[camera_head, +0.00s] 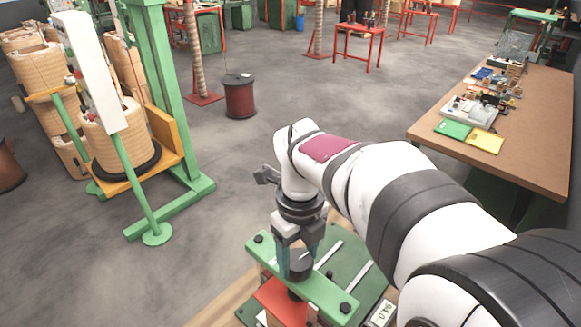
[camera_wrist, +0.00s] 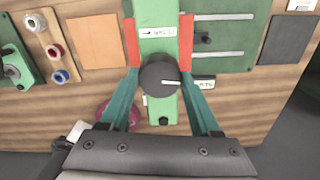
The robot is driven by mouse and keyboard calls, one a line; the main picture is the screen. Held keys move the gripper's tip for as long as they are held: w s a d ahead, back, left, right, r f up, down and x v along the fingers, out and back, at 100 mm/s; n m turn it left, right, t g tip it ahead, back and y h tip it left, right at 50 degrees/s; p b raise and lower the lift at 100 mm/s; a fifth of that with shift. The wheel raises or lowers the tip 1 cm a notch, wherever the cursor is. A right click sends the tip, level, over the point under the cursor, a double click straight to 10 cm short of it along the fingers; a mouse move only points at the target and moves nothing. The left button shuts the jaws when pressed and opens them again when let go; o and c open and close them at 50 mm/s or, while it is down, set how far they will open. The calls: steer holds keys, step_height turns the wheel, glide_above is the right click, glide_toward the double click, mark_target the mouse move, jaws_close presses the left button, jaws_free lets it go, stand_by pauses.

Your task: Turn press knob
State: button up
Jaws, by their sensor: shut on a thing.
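The press knob is a round black knob with a white mark on its top. In the wrist view the knob (camera_wrist: 160,75) sits between my two teal fingers, on a green crossbar (camera_wrist: 156,40) with a small arrow label. In the head view the knob (camera_head: 296,263) shows below my gripper (camera_head: 297,257), which points down over the green bar (camera_head: 335,297). My gripper is shut on the knob, a finger on each side. The white mark points right in the wrist view. The arm hides part of the press in the head view.
A green plate with metal rails (camera_wrist: 222,17) and a small display (camera_head: 382,313) lie beside the press. A panel with coloured rings (camera_wrist: 57,52) is at the left in the wrist view. A long bench with tools (camera_head: 540,110) stands at the right, a coil stand (camera_head: 160,150) at the left.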

mark_target(299, 260)
steer(key=shift+m, duration=1.1)
steer(key=o, duration=1.4)
step_height(299, 260, up, 16)
steer(key=shift+f, duration=0.1)
